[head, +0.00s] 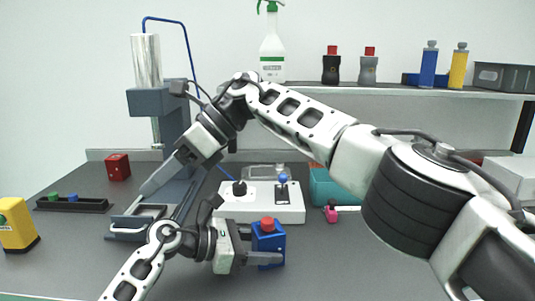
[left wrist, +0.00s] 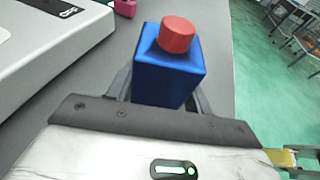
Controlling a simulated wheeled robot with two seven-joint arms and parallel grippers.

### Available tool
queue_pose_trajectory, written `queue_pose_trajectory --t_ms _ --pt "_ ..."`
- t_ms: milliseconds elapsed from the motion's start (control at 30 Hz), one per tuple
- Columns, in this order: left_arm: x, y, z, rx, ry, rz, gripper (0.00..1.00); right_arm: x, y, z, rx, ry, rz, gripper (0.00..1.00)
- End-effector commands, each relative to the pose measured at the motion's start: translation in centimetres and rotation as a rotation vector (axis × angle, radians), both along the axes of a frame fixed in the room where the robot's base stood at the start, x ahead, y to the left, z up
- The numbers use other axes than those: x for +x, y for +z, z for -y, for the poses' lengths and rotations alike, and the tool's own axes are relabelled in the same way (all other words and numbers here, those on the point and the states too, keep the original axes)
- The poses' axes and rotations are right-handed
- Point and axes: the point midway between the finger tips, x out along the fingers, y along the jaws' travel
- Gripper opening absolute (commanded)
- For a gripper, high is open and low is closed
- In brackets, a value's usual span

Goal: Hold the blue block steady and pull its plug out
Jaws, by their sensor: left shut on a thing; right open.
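The blue block (head: 267,243) stands upright on the grey table in the head view, its red plug (head: 268,224) seated in the top. In the left wrist view the block (left wrist: 168,75) fills the middle, with the plug (left wrist: 176,35) on its top face. My left gripper (head: 272,251) comes in low from the left and is shut on the block, one finger on each side of it, below the plug. My right gripper (head: 161,206) is open and empty, to the left of the block and above the table, fingers pointing down-left.
A white control box (head: 260,204) with two knobs stands just behind the block. A teal box (head: 335,188) and a small pink item (head: 331,214) are to its right. A press (head: 158,110), black tray (head: 72,204), red block (head: 117,167) and yellow block (head: 17,228) are left.

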Motion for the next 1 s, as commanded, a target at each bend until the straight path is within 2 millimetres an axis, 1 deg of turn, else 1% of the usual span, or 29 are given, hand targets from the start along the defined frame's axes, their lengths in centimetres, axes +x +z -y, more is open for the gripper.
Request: queue_pose_trajectory --t_ms 33,67,100,200,300,400,533,633,733,867,1000 --pt "0.0 -0.1 0.0 0.002 0.0 -0.001 0.27 1.1 -0.5 1.6 -0.18 -0.008 0.12 0.48" --pt "0.0 -0.1 0.0 0.002 0.0 -0.001 0.27 2.0 -0.8 3.3 -0.289 -0.017 0.177 0.48" --pt "0.0 -0.1 0.0 0.002 0.0 -0.001 0.27 3.0 -1.0 5.4 -0.395 -0.032 0.219 0.48" --pt "0.0 -0.1 0.0 0.002 0.0 -0.001 0.27 4.6 -0.6 9.9 -0.596 -0.066 0.279 0.48" --pt "0.0 -0.1 0.0 0.002 0.0 -0.001 0.27 5.4 0.2 13.3 -0.735 -0.1 0.306 0.48" --pt "0.0 -0.1 0.0 0.002 0.0 -0.001 0.27 5.8 1.0 15.5 -0.821 -0.123 0.315 0.48" --pt "0.0 -0.1 0.0 0.002 0.0 -0.001 0.27 6.0 1.3 16.7 -0.869 -0.139 0.318 0.48" --pt "0.0 -0.1 0.0 0.002 0.0 -0.001 0.27 6.1 1.0 16.9 -0.875 -0.14 0.319 0.48" --pt "0.0 -0.1 0.0 0.002 0.0 -0.001 0.27 6.2 0.3 16.9 -0.874 -0.138 0.32 0.48" --pt "0.0 -0.1 0.0 0.002 0.0 -0.001 0.27 6.0 -1.1 16.9 -0.873 -0.137 0.317 0.48" --pt "0.0 -0.1 0.0 0.002 0.0 -0.001 0.27 6.0 -4.1 16.9 -0.872 -0.136 0.314 0.48"
